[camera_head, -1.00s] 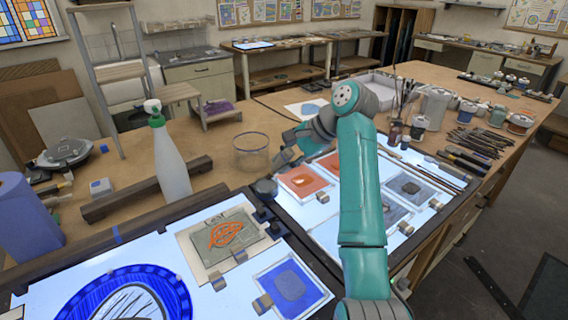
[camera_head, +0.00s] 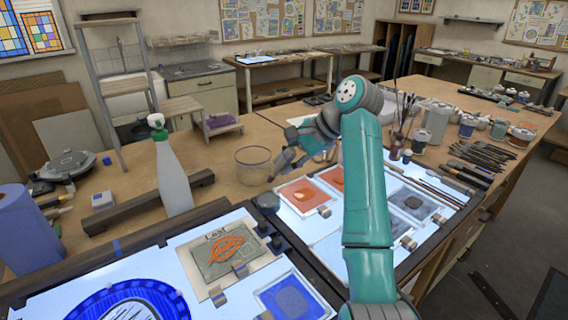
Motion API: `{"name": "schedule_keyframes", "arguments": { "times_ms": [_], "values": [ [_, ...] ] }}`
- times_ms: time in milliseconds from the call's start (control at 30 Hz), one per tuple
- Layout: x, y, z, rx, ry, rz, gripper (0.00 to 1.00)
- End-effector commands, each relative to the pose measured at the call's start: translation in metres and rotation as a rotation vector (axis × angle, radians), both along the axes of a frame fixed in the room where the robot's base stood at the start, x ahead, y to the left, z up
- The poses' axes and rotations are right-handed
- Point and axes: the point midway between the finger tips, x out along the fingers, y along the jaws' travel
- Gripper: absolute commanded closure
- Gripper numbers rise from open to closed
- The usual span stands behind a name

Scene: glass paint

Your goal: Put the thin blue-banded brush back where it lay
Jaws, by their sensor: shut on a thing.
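My gripper (camera_head: 281,166) is at the end of my teal arm, low over the table between a clear glass jar (camera_head: 252,167) and an orange glass piece (camera_head: 303,194). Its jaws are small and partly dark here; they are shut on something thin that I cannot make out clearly. The thin blue-banded brush cannot be told apart in this view. Several thin brushes or sticks (camera_head: 437,187) lie along the right side of the far light panel (camera_head: 330,230).
A spray bottle (camera_head: 172,170) stands left of the jar, by a dark wooden bar (camera_head: 130,211). Upright brushes (camera_head: 402,115) and paint jars (camera_head: 467,127) stand at the right. Dark tools (camera_head: 480,155) lie near them. Bare tabletop (camera_head: 225,150) shows behind the jar.

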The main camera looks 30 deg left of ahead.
Motion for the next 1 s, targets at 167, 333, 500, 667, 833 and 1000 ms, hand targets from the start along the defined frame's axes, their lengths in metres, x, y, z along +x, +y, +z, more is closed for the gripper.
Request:
{"name": "schedule_keyframes", "arguments": {
  "times_ms": [167, 333, 500, 667, 833, 1000],
  "values": [
    [0.0, 0.0, 0.016, 0.001, -0.002, 0.0, 1.0],
    [0.0, 0.0, 0.033, 0.002, -0.002, 0.0, 1.0],
    [0.0, 0.0, 0.05, 0.001, -0.002, 0.001, 1.0],
    [0.0, 0.0, 0.067, 0.0, -0.001, -0.001, 1.0],
    [0.0, 0.0, 0.084, 0.002, -0.002, 0.0, 1.0],
    [0.0, 0.0, 0.097, 0.001, -0.001, 0.0, 1.0]
  ]
}}
